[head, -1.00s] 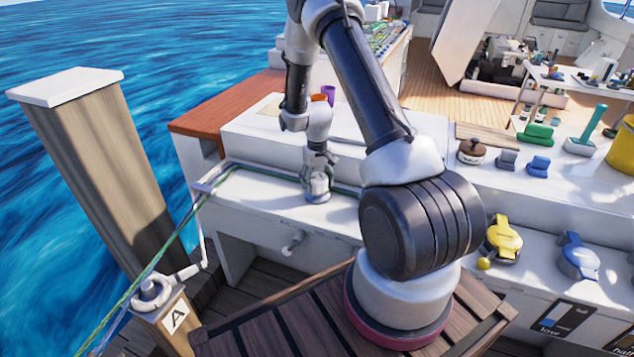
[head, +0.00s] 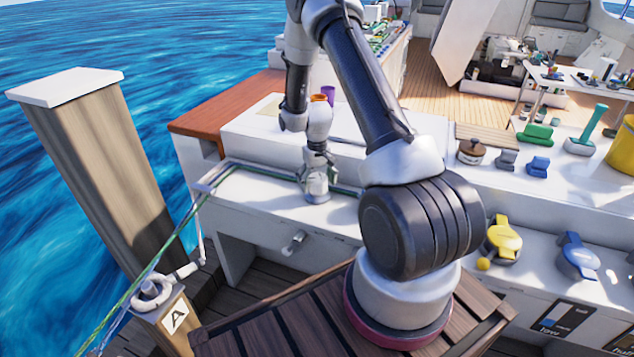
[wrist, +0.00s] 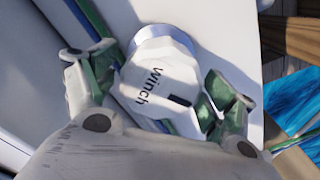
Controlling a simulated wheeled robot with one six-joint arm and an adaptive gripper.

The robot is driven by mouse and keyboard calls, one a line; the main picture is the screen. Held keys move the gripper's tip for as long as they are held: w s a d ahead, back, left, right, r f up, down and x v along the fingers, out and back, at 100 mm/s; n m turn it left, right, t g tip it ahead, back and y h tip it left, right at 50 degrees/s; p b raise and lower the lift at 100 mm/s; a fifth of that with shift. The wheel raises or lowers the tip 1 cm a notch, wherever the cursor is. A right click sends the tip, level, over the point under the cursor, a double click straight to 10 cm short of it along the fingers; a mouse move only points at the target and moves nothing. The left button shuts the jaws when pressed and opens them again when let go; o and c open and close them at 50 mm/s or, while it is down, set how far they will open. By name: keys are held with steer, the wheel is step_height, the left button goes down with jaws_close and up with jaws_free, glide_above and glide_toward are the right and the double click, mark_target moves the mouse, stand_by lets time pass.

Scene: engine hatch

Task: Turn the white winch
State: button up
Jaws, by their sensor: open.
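The white winch (wrist: 160,85) fills the middle of the wrist view, a faceted white knob with "winch" lettered on it and a grey ring at its far side. My gripper (wrist: 158,97) is open, with one green-padded finger on each side of the winch. A small gap seems to show at the left finger; whether the right finger touches cannot be told. In the head view my gripper (head: 317,182) points down over the white ledge, and the winch (head: 317,197) shows only partly below it.
A green rope (head: 240,163) runs along the ledge beside the winch and down to a mooring post (head: 155,295) marked A. A yellow lever (head: 503,238) and a blue lever (head: 577,255) are on the front panel at right. A purple cup (head: 328,93) stands behind my arm.

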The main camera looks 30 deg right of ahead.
mark_target(317, 176)
step_height(317, 176, up, 12)
stand_by(0.5)
stand_by(0.3)
steer(key=s+a+r+t, duration=0.2)
steer(key=s+a+r, duration=0.1)
steer(key=s+r, duration=1)
steer(key=s+a+r+n+t, duration=0.1)
steer(key=s+a+r, duration=0.3)
steer(key=s+r, duration=1)
steer(key=s+t, duration=0.1)
steer(key=s, duration=0.3)
steer(key=shift+a+r, duration=0.15)
steer(key=shift+r, duration=0.1)
steer(key=shift+s, duration=0.1)
